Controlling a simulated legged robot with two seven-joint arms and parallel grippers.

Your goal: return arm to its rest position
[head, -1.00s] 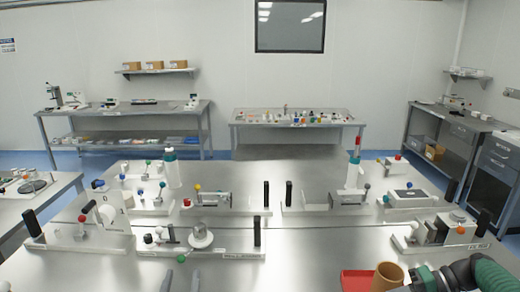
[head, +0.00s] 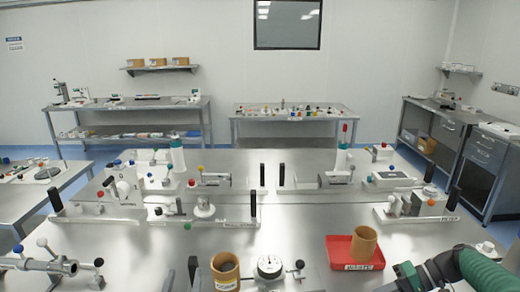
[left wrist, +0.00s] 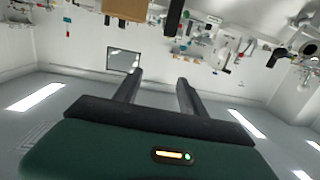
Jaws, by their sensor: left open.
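My left gripper (head: 180,274) shows only as grey fingertips at the bottom edge of the head view, over the near part of the steel table. In the left wrist view the same gripper (left wrist: 158,92) has its two dark fingers well apart, with nothing between them. That view is upside down, with the room's ceiling lights low in the picture. My green and black right arm (head: 478,268) reaches in at the bottom right of the head view. Its gripper fingers cannot be made out.
On the steel table (head: 300,222), a brown cup (head: 225,268) and a dial gauge (head: 270,267) stand near the left gripper. A red tray (head: 340,255) holds another brown cup (head: 364,244) near my right arm. Several white fixtures with black posts stand farther back.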

